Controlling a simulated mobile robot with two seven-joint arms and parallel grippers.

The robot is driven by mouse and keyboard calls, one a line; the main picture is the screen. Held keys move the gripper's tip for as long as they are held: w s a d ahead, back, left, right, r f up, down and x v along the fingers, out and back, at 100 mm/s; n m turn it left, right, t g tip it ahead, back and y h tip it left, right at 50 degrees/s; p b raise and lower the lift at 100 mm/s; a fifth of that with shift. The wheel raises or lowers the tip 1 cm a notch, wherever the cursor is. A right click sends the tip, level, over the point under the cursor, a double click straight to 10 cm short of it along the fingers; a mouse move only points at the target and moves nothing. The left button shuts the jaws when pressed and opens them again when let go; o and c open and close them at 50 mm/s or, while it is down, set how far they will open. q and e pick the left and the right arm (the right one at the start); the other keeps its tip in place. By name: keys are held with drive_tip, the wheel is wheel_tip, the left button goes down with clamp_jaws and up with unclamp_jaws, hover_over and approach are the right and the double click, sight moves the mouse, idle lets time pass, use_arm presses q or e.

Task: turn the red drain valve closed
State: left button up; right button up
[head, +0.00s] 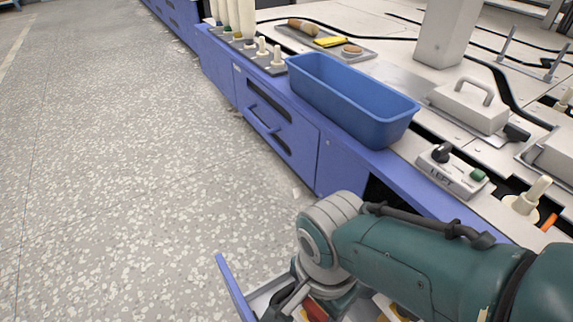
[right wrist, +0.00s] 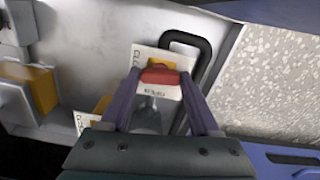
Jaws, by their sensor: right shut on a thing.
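The red drain valve handle (right wrist: 160,77) shows in the right wrist view, with a white lettered label just below it. My right gripper (right wrist: 160,74) has its two purple fingers on either side of the handle and is shut on it. White cards with partly hidden lettering and yellow patches stand behind and beside the handle. In the head view a red part (head: 316,311) shows at the bottom edge, mostly hidden by my right wrist. My left gripper is in neither view.
A blue cabinet door (head: 234,288) stands open beside my right wrist. A black looped handle (right wrist: 203,50) is close to the right finger. A blue bin (head: 345,105) and a LEFT control box (head: 452,172) are on the bench above. The speckled floor at left is clear.

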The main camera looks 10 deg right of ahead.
sight(316, 311)
drive_tip(key=shift+m, duration=0.9)
drive_tip(key=o, duration=1.4)
drive_tip(key=shift+d, duration=0.1)
drive_tip(key=shift+c, duration=0.2)
drive_tip(key=shift+r+p, duration=0.55)
wheel_tip(316, 311, up, 9)
drive_tip(key=p, duration=0.8)
drive_tip(key=shift+p, duration=0.35)
